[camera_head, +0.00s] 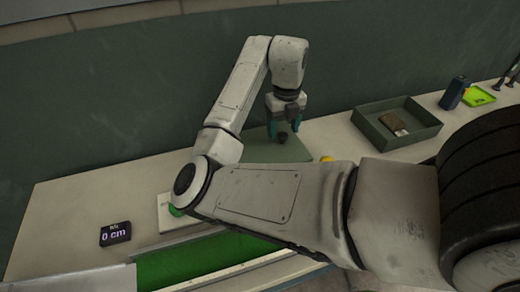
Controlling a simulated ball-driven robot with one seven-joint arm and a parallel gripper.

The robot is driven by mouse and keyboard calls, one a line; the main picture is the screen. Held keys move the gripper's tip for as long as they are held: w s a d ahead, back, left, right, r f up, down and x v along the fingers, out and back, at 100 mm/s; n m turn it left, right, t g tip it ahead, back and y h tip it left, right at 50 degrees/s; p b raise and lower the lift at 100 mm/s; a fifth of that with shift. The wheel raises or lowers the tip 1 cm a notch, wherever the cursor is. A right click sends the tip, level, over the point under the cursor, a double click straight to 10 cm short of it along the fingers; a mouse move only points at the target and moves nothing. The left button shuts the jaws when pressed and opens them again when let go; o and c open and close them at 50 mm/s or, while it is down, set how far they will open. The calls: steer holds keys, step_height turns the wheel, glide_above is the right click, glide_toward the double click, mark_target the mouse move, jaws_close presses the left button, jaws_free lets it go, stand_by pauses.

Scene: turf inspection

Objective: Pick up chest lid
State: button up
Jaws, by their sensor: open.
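The chest lid (262,151) is a flat grey-green panel lying on the pale counter, with a small dark knob (283,138) on top. My gripper (284,131) points down over the knob, its teal fingers open to either side of it. Whether the fingers touch the knob or the lid cannot be told. My own forearm hides the lid's front part. The open grey-green chest (437,125) stands to the right on the counter with a brown block (394,122) inside.
A small display reading 0 cm (115,234) stands at the counter's left. A green turf strip (200,262) lies in front. A dark upright object (454,93) and bright green tray (479,96) are at right. A yellow object (327,159) shows behind my arm. The left counter is mostly clear.

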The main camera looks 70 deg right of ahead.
step_height(320, 180, down, 2)
steer(key=shift+f, duration=0.1)
steer(key=shift+c, duration=0.4)
jaws_close()
